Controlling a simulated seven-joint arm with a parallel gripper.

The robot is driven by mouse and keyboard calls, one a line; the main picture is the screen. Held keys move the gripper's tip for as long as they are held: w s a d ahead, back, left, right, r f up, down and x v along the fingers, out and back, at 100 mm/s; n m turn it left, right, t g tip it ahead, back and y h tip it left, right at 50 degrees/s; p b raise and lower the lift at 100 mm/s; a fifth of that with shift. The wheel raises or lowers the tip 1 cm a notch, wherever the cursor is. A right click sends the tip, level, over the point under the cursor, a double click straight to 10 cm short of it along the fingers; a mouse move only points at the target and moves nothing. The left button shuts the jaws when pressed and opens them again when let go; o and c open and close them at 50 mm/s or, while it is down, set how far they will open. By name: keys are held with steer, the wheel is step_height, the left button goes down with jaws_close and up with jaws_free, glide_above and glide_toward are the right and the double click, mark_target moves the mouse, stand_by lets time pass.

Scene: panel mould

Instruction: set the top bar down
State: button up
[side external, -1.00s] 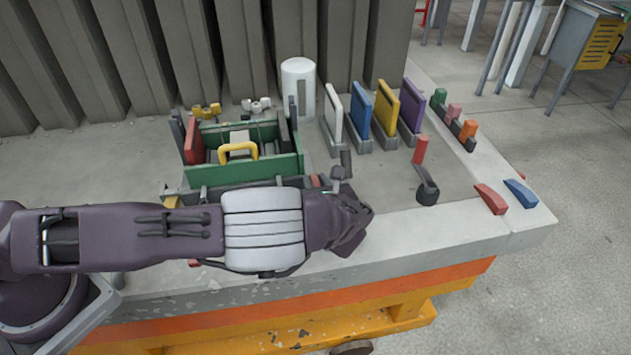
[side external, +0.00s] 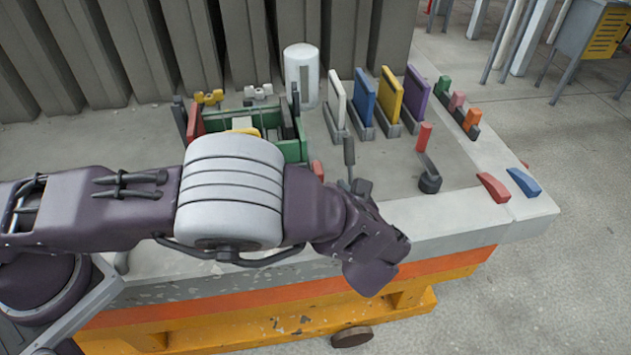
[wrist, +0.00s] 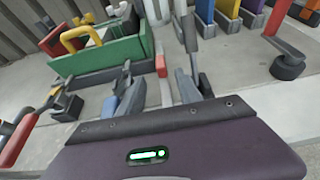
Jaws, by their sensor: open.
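My gripper (wrist: 155,82) is open in the wrist view, its two grey fingers spread apart with no piece held. The green-walled mould (wrist: 100,58) stands on the table beyond the fingers, to the left. A yellow handle (wrist: 78,36) shows over its green wall. In the side external view the mould (side external: 293,150) is partly hidden behind my arm. I cannot tell for certain which piece is the top bar. A grey piece with a red end (wrist: 161,66) shows beyond and between the fingers.
A dark upright lever (side external: 349,152) stands right of the mould. A red-handled lever (side external: 424,138) stands further right. White, blue (side external: 364,97), yellow and purple panels stand in a row behind. Red and blue (side external: 523,182) wedges lie at the right edge.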

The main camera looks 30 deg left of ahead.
steer(key=shift+r, duration=0.1)
steer(key=s+a+r+n+g+h, duration=0.2)
steer(key=s+a+r+n+g, duration=0.25)
steer(key=a+r+n, duration=0.3)
steer(key=s+a+r+n+g+h, duration=0.25)
steer(key=s+a+r+n, duration=0.35)
steer(key=r, duration=0.3)
steer(key=s+a+r+n+t+h, duration=0.1)
steer(key=s+r+n+h, duration=0.1)
steer(key=s+n, duration=0.4)
steer(key=s+a+r+n+t+h, duration=0.1)
steer(key=s+r+n, duration=0.4)
steer(key=s, duration=0.5)
steer(key=shift+a+r+n+t+h, duration=0.15)
steer(key=shift+a+n+t+h, duration=0.25)
steer(key=shift+n+h, duration=0.55)
steer(key=shift+o, duration=0.4)
steer(key=shift+s+d+n, duration=0.25)
steer(key=shift+s+n, duration=0.15)
steer(key=shift+s, duration=0.1)
steer(key=shift+w, duration=0.1)
